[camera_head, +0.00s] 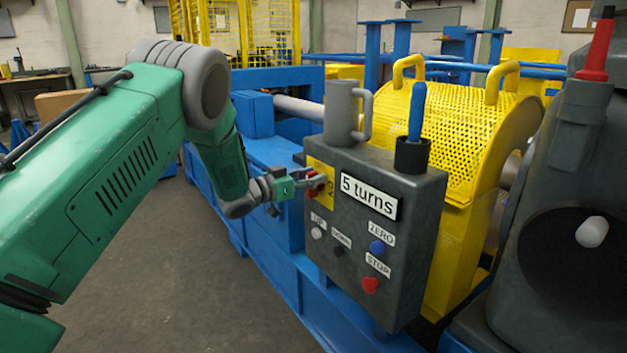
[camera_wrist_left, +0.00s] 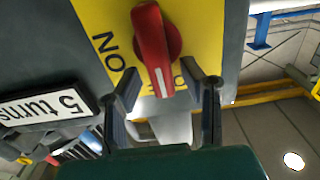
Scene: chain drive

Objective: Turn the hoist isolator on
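The hoist isolator is a red rotary handle (camera_wrist_left: 155,50) with a white line, on a yellow plate (camera_wrist_left: 100,17) on the grey control box (camera_head: 405,235). In the head view the handle (camera_head: 316,186) is partly covered by my left gripper. In the left wrist view its marked end points down, away from the word ON at its left; other lettering beside that end is mostly hidden. My left gripper (camera_head: 298,184) is at the plate. Its fingers (camera_wrist_left: 163,95) are apart, one on each side of the handle's end, with gaps visible. My right gripper is not in view.
The box carries a "5 turns" display (camera_head: 369,196), a blue ZERO button (camera_head: 377,247), a red STOP button (camera_head: 370,285) and smaller buttons. A grey mug (camera_head: 341,112) and a holder (camera_head: 412,155) with a blue-handled tool stand on top. A yellow mesh guard (camera_head: 450,115) is behind.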

